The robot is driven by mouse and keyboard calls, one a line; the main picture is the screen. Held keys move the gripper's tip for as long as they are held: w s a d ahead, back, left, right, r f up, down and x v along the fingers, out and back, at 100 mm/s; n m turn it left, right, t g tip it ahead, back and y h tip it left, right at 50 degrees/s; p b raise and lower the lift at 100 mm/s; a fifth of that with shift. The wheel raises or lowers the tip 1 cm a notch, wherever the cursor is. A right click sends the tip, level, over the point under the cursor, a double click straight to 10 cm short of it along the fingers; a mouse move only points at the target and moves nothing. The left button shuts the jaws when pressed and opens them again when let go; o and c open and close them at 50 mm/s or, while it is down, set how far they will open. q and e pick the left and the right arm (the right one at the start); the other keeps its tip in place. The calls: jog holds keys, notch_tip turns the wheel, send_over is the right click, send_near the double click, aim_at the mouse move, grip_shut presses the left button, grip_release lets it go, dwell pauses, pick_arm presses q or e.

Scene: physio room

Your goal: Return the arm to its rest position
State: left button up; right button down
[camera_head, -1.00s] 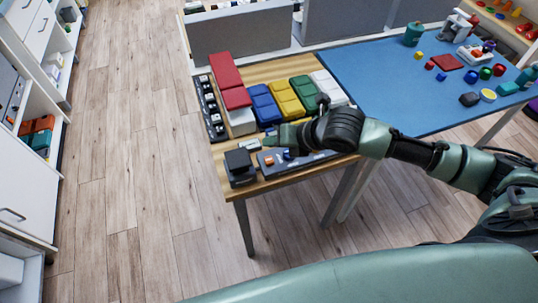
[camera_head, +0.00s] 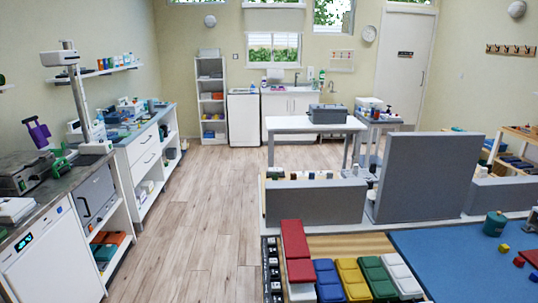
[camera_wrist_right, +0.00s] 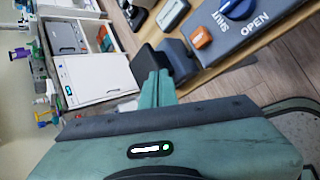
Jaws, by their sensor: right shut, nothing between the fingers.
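My right gripper (camera_wrist_right: 158,78) shows in the right wrist view, its two green fingers together with nothing between them. Beyond the fingertips is a dark block (camera_wrist_right: 180,62) on the wooden table, and a grey panel (camera_wrist_right: 238,38) with a blue knob (camera_wrist_right: 237,8), an orange button and the words SHUT and OPEN. I cannot tell the exact gap between the fingers and the block. Neither arm shows in the head view, and my left gripper is in no view.
In the head view the wooden table (camera_head: 345,245) holds red, blue, yellow, green and white blocks. A blue-topped table (camera_head: 450,262) adjoins it at the right. Grey partitions (camera_head: 427,178) stand behind. A counter with drawers (camera_head: 147,165) lines the left. The wooden floor (camera_head: 205,215) between is clear.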

jog(key=s+d+f+m+g+h, duration=0.1)
jog(key=s+d+f+m+h, duration=0.15)
jog(key=s+m, duration=0.55)
jog(key=s+d+f+m+g+h, duration=0.15)
jog(key=s+d+m, duration=0.35)
jog(key=m, duration=0.6)
jog(key=s+d+f+m+g+h, duration=0.1)
jog(key=s+d+f+m+h, duration=0.1)
jog(key=s+m, duration=0.6)
notch_tip(320, 180, down, 25)
jog(key=s+d+f+g, duration=0.2)
jog(key=s+f, duration=1.5)
jog(key=shift+s+d+f, duration=0.25)
jog(key=shift+s+f, duration=0.1)
jog(key=shift+f, duration=0.05)
